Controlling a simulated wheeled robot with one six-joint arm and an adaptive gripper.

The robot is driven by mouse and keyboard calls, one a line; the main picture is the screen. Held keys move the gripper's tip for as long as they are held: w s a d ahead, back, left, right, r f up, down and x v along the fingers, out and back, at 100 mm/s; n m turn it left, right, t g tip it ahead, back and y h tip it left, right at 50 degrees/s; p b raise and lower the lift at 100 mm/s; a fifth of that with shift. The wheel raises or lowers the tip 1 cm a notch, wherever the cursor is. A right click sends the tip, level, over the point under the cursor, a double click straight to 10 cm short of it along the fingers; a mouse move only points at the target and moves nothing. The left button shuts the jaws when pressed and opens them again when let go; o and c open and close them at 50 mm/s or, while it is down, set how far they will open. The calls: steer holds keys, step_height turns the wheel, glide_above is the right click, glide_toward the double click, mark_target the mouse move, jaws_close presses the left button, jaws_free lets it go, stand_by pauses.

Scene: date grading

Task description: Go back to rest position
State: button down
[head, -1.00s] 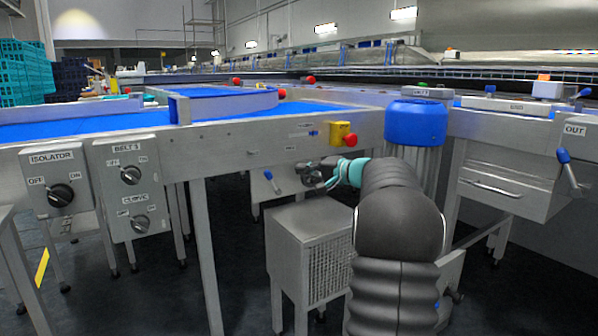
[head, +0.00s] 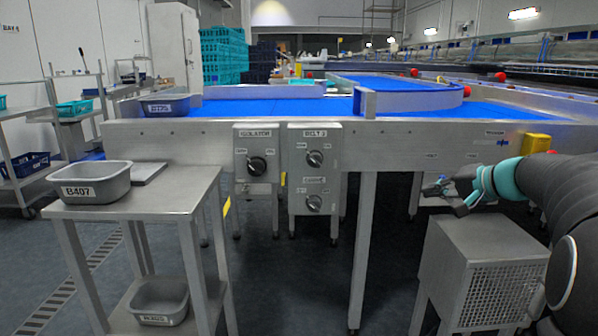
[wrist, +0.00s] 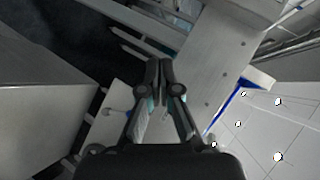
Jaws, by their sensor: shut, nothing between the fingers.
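My gripper (head: 452,192) is at the right in the head view, at the end of my dark arm with a teal wrist band. It hangs in front of the conveyor frame (head: 400,140), above and a little left of a grey metal box with a mesh side (head: 505,285). In the wrist view my gripper (wrist: 160,64) has its fingertips together with nothing between them. The metal frame runs diagonally behind the fingers there.
A steel table (head: 135,205) at the left bears a grey tub labelled B407 (head: 90,190); another tub (head: 158,300) is on its lower shelf. Isolator (head: 257,160) and belt (head: 315,160) switch boxes hang on the conveyor. Open floor (head: 290,285) lies between table and mesh box.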

steer(key=s+a+f+n+g+h+p, duration=0.1)
steer(key=s+a+n+g+h+p, duration=0.2)
steer(key=s+a, duration=1.15)
steer(key=s+f+n+g+h+p, duration=0.1)
steer(key=s+f+n+p, duration=0.1)
steer(key=s, duration=0.7)
steer(key=s+a+f+n+g+h+p, duration=0.1)
steer(key=s+f, duration=0.3)
steer(key=s, duration=0.5)
steer(key=shift+s+n+h+p, duration=0.4)
steer(key=shift+n+h+p, duration=0.3)
steer(key=shift+n+h, duration=0.1)
steer(key=shift+a, duration=0.1)
